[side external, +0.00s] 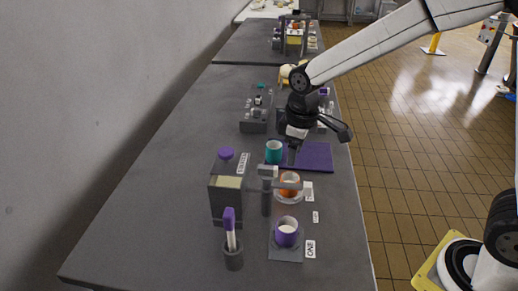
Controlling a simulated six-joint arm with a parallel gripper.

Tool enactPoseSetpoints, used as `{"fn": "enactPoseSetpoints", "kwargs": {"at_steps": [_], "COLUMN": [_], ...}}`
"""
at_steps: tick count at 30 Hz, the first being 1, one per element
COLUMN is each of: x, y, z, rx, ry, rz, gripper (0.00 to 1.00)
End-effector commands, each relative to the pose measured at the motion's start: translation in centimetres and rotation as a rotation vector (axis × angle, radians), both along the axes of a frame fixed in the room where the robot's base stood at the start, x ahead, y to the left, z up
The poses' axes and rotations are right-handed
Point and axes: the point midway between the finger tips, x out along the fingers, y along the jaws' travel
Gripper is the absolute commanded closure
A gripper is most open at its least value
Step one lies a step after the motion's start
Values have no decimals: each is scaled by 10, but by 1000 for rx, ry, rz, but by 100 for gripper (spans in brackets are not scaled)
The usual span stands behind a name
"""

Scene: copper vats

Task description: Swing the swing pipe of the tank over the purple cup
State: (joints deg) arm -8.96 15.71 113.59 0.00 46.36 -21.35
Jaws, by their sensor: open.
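The tank (226,203) is a dark grey box with a pale yellow panel, at the front left of the bench. Its swing pipe (284,184) is a grey arm on a post (266,202) and points right, across the orange cup (290,191). The purple cup (286,236), with pale contents, stands upright on a grey plate in front of the pipe, apart from it. My gripper (292,158) points down behind the pipe, beside the teal cup (273,152). It is open, though its fingers are small and dark here. I see nothing between them.
A purple mat (310,156) lies under and right of my gripper. A grey holder (233,256) with a purple-topped stick stands at front left. A purple knob (226,154) is behind the tank. Grey equipment (256,112) stands farther back. The bench's left side is clear.

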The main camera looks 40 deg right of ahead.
Motion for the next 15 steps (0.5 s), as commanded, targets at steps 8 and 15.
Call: {"fn": "enactPoseSetpoints", "kwargs": {"at_steps": [8,15], "x": [36,43], "y": [33,43], "z": [19,25], "rx": [-17,-21], "ry": [57,73], "rz": [201,258], "gripper": [41,41]}}
